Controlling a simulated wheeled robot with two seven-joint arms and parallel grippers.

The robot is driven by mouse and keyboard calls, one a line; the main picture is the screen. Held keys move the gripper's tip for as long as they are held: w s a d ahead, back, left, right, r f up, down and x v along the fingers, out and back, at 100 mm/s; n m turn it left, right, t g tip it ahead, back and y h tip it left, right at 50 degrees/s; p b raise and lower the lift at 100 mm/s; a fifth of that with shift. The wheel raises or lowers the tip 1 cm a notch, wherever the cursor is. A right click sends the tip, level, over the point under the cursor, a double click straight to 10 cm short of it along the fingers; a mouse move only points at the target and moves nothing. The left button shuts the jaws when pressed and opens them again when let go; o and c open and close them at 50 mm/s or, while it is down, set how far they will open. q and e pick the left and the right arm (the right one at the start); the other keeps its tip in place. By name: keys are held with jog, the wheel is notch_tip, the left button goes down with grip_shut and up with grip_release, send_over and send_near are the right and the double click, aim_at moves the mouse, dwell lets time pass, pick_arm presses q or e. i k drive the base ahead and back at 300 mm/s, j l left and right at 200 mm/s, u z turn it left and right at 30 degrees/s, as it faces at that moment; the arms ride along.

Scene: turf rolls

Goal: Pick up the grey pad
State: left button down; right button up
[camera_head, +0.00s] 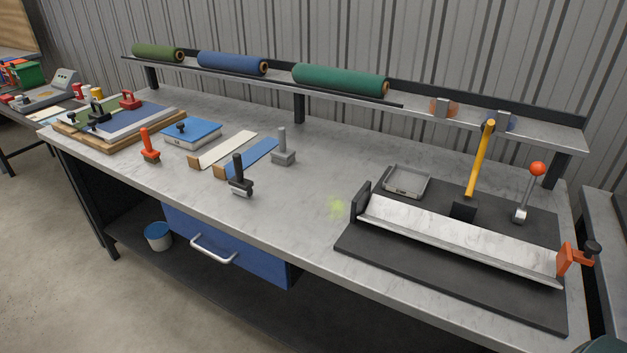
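The grey pad (283,157) stands upright on the workbench (310,213), with a flat base and a grey upright handle. It is just right of a blue strip with a wooden end (250,157). A similar black pad (240,187) stands in front of it, nearer the bench's front edge. A similar orange-red pad (150,152) stands farther left. Nothing covers the grey pad. Neither of my grippers shows in the head view.
A cream strip (225,149) and a blue-lidded box (191,133) lie to the left. On the right, a dark mat (420,248) holds a pale trough (460,235), a grey tray (406,181) and a yellow-handled mallet (480,165). A shelf with rolls (341,79) runs behind.

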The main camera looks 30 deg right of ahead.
aim_at(281, 155)
jog(key=i+j+z, duration=0.1)
jog(key=z, duration=0.45)
jog(key=i+j+z, duration=0.1)
jog(key=j+z, duration=0.15)
jog(key=j, duration=0.2)
jog(key=j+z, duration=0.3)
jog(key=j, duration=0.15)
jog(key=i+j+z, duration=0.15)
jog(key=j, duration=0.85)
jog(key=j+z, duration=0.15)
jog(key=j, duration=2)
